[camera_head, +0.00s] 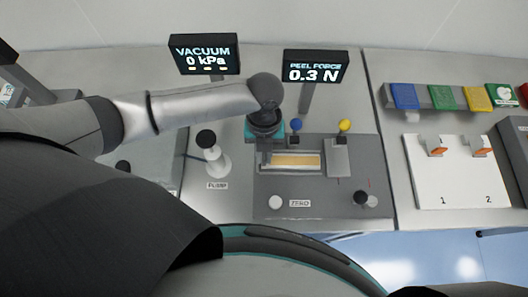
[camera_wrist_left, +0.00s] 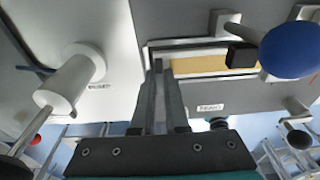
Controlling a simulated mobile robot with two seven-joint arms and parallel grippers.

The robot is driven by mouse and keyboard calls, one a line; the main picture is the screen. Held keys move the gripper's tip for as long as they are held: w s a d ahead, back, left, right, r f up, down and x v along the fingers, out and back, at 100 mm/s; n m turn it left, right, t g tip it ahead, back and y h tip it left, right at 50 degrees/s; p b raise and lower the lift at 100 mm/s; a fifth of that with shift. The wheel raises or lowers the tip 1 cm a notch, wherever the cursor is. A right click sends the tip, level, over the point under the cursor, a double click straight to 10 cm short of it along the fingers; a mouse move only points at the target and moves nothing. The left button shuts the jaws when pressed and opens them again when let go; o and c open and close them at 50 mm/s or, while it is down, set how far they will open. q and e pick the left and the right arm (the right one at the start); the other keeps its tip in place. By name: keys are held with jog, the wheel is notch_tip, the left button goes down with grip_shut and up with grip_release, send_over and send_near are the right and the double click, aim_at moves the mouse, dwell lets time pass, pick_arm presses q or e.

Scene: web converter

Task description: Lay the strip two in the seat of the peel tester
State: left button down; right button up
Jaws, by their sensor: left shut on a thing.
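The peel tester (camera_head: 320,205) is a grey plate with a framed seat. A tan strip (camera_head: 297,161) lies lengthwise within the seat frame; I take it to be strip two. It also shows in the left wrist view (camera_wrist_left: 205,65). My left gripper (camera_head: 264,156) points down at the left end of the seat. In the left wrist view its fingers (camera_wrist_left: 158,66) are close together at the strip's left end, shut on it. The fingertips hide that end, and I cannot tell whether the strip touches the seat floor. My right gripper is not in view.
The tester carries a blue-knobbed lever (camera_head: 296,125), a yellow-knobbed lever (camera_head: 345,126) and a black knob (camera_head: 361,198). A white pump lever (camera_head: 210,150) stands left. The peel force display (camera_head: 315,68) reads 0.3 N. A white board (camera_head: 455,185) with orange-marked hooks stands right.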

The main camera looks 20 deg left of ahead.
pick_arm(q)
jog(key=c, duration=0.9)
grip_release()
jog(key=r, duration=0.4)
jog(key=w+r, duration=0.1)
jog(key=r, duration=0.7)
jog(key=shift+w+a+p, duration=0.2)
jog(key=shift+w+p, duration=0.15)
jog(key=shift+p, duration=0.05)
